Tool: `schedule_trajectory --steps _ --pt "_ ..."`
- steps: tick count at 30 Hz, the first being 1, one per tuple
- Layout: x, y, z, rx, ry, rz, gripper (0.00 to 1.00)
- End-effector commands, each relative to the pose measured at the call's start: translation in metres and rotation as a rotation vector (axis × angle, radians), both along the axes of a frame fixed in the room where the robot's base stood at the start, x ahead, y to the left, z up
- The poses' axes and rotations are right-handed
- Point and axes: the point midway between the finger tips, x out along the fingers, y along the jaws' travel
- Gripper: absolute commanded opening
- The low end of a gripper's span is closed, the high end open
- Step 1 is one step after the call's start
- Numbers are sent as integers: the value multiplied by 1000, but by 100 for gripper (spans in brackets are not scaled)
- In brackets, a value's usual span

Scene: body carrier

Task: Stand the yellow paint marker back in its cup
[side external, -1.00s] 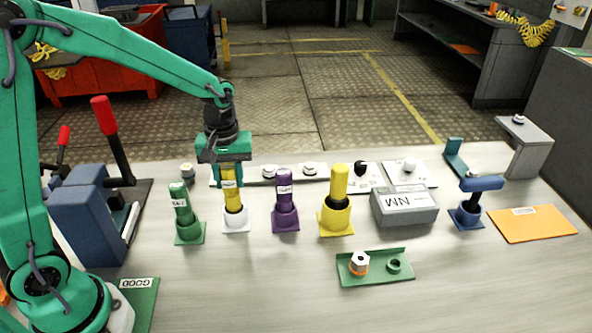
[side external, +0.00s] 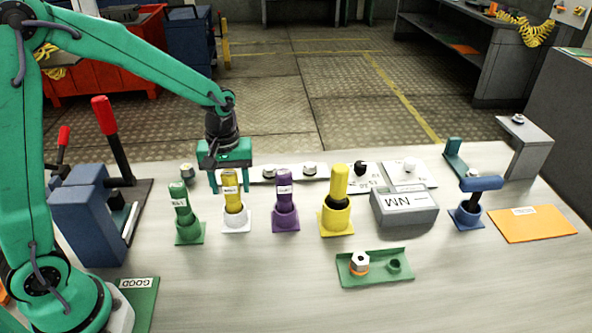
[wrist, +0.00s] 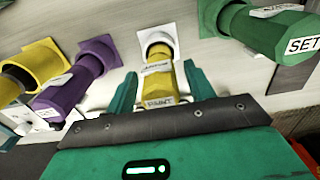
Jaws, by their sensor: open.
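A yellow marker (side external: 233,195) with a white label stands in a white cup (side external: 236,220), close to upright. In the wrist view the marker (wrist: 159,84) is between my two fingers, with its lower end inside the white cup (wrist: 157,40). My gripper (side external: 229,185) is open around the marker's upper part. The wrist view shows a gap between the marker and each finger of my gripper (wrist: 160,85).
A green marker (side external: 180,205) in its holder stands to the left. A purple marker (side external: 285,200) and a thicker yellow tool (side external: 339,182) in a yellow cup (side external: 336,219) stand to the right. A green tray (side external: 375,268) lies in front, with bare table around it.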

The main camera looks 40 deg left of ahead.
Motion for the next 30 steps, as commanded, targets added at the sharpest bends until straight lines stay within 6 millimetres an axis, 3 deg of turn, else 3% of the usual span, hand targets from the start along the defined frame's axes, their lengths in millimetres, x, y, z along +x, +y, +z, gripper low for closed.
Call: schedule_trajectory --steps 8,21,30 --pt "1 0 9 0 -3 0 53" --pt "1 -1 61 -1 -4 1 53" --pt "0 -2 78 0 0 1 53"
